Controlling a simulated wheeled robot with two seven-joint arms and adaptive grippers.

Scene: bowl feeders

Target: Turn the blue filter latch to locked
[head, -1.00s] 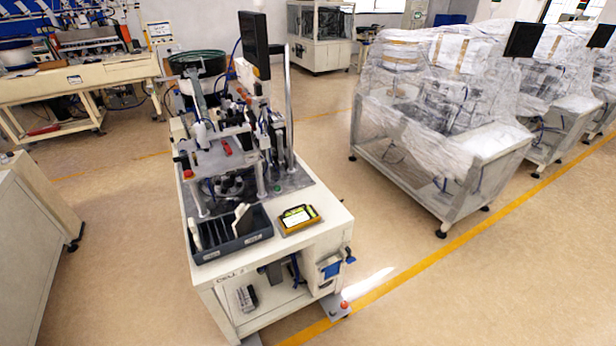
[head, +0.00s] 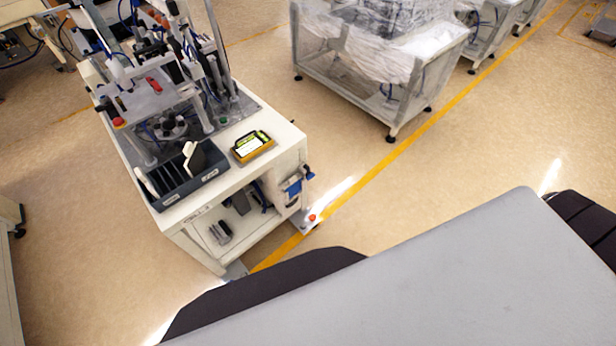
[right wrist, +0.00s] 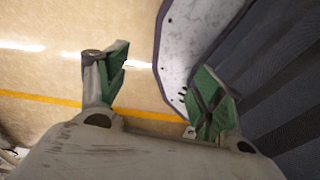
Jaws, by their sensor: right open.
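A blue part (head: 293,187), which looks like the filter latch, is on the right side of the white machine cart (head: 282,150), below its top. A small dark blue knob or handle (head: 309,173) sticks out beside it. Both are too small to tell whether the latch is locked. My right gripper (right wrist: 160,88) shows only in the right wrist view. Its two green-padded fingers are spread apart with nothing between them, above the floor and away from the latch. My left gripper is in neither view.
A dark bin (head: 180,189) and a yellow-framed device (head: 252,147) sit on the cart top. A red-topped piece (head: 312,218) is at floor level by the cart's right corner. A wrapped machine (head: 385,65) stands behind. Open floor lies right of the cart.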

